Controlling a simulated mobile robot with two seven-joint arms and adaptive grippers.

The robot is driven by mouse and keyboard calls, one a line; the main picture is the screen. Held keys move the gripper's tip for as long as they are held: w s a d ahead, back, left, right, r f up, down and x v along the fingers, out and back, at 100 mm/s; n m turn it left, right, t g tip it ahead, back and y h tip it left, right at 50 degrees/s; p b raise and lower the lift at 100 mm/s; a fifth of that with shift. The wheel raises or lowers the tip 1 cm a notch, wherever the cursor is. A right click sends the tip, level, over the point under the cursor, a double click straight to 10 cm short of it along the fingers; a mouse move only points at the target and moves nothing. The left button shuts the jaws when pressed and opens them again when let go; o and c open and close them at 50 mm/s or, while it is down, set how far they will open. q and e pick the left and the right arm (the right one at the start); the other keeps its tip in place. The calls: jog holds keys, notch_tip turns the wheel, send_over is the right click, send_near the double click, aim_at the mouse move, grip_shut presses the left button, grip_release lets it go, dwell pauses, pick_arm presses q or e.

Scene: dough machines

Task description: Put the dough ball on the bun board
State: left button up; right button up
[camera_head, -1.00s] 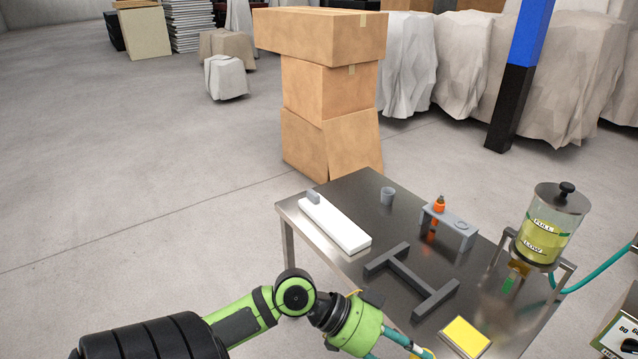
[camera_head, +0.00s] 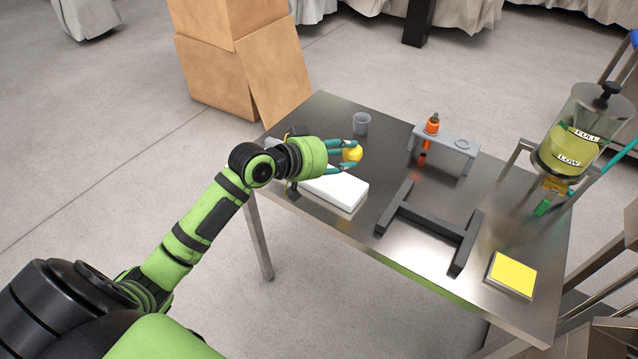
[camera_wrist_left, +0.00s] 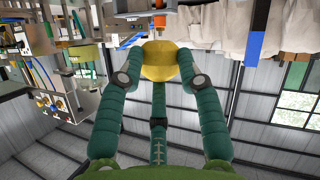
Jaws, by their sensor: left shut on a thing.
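The yellow dough ball (camera_head: 353,154) is between the fingertips of my left gripper (camera_head: 350,155). The gripper is shut on it and appears to hold it above the table's left part. In the left wrist view the ball (camera_wrist_left: 160,60) shows between the green fingers. A long white slab (camera_head: 342,192), possibly the bun board, lies on the table below the gripper; the hand and wrist hide its far end. A flat yellow square (camera_head: 513,277) in a metal frame lies at the table's near right corner. My right gripper is not in view.
On the steel table (camera_head: 390,262) stand a grey cup (camera_head: 361,123), a grey rack (camera_head: 460,155) with an orange-topped bottle (camera_head: 431,126), and a dark H-shaped frame (camera_head: 432,222). A dispenser (camera_head: 585,130) stands at the right. Cardboard boxes (camera_head: 235,65) stand behind the table.

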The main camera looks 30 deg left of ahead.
pick_arm(q)
jog(key=w+a+r+n+t+y+b, duration=0.1)
jog(key=w+a+n+y+b, duration=0.1)
jog(key=w, duration=0.4)
jog(key=s+a+f, duration=0.1)
jog(key=a+f, duration=0.1)
jog(key=a, duration=0.1)
jog(key=s+a+f, duration=0.1)
jog(key=s+a, duration=0.1)
jog(key=a, duration=0.1)
jog(key=s+a+f, duration=0.2)
jog(key=a, duration=0.1)
jog(key=shift+f+b, duration=0.3)
jog(key=shift+b, duration=0.05)
jog(key=shift+s+a+f, duration=0.2)
jog(key=shift+a+f, duration=0.15)
jog(key=shift+a, duration=0.05)
notch_tip(320, 180, down, 3)
jog(key=shift+f+b, duration=0.2)
jog(key=shift+b, duration=0.2)
jog(key=shift+f, duration=0.2)
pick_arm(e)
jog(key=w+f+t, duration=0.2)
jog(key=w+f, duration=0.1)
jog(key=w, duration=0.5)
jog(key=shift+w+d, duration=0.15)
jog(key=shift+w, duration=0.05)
